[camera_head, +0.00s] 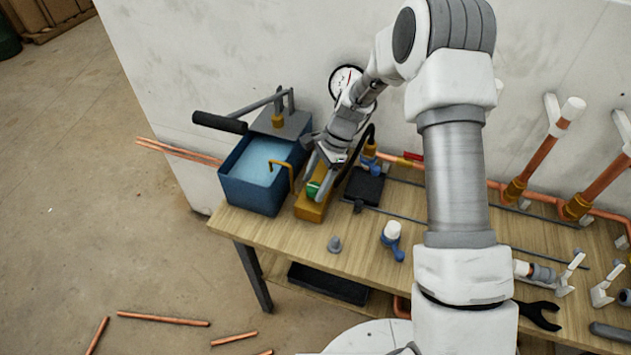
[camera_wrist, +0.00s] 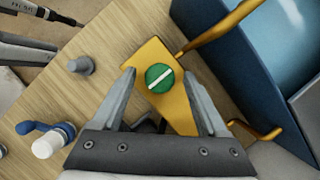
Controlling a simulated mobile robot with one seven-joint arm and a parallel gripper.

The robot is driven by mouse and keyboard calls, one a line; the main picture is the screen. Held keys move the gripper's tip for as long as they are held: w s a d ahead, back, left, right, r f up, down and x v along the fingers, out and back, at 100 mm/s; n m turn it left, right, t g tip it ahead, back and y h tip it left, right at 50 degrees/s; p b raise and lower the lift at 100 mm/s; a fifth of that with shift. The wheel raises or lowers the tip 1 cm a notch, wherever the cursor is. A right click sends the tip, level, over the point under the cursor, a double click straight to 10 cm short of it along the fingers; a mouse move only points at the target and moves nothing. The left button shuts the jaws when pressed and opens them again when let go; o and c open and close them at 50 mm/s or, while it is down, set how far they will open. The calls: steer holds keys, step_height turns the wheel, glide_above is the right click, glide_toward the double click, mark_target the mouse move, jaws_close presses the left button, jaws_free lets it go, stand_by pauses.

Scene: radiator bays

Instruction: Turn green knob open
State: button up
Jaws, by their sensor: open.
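The green knob (camera_wrist: 159,77) is round with a white bar across its face. It sits on a yellow-orange block (camera_wrist: 148,54) on the wooden bench. In the head view the knob (camera_head: 312,190) shows on the yellow block (camera_head: 310,210), just right of the blue tank. My gripper (camera_wrist: 158,85) is open, with one finger on each side of the knob in the wrist view. The fingers look apart from the knob there. In the head view my gripper (camera_head: 320,185) is at the knob and partly covers it. Whether a finger touches it cannot be told.
The blue water tank (camera_head: 243,192) with a lever pump handle (camera_head: 220,122) stands left of the block. A yellow bent rod (camera_head: 285,170) rises beside it. A grey peg (camera_head: 334,244) and a blue-and-white valve (camera_head: 392,238) stand to the right. Copper pipes (camera_head: 545,150) line the wall.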

jaws_close()
stand_by(0.4)
steer(key=n, duration=0.2)
steer(key=n+g+h, duration=0.1)
steer(key=n, duration=0.1)
steer(key=shift+w+a+f+n+b, duration=0.1)
steer(key=shift+w+n+b, duration=0.05)
steer(key=shift+n+b, duration=0.25)
steer(key=n+h, duration=0.1)
steer(key=n, duration=0.1)
steer(key=n+g, duration=0.1)
steer(key=n, duration=0.1)
steer(key=shift+a+n+h+b, duration=0.1)
steer(key=shift+n+h+b, duration=0.2)
steer(key=shift+h+b, duration=0.1)
steer(key=n+h, duration=0.1)
steer(key=n, duration=0.3)
steer(key=shift+a+h+b, duration=0.1)
steer(key=shift+h+b, duration=0.2)
steer(key=shift+h, duration=0.1)
steer(key=shift+a+n+h, duration=0.1)
steer(key=shift+n+h, duration=0.6)
steer(key=shift+n, duration=1.5)
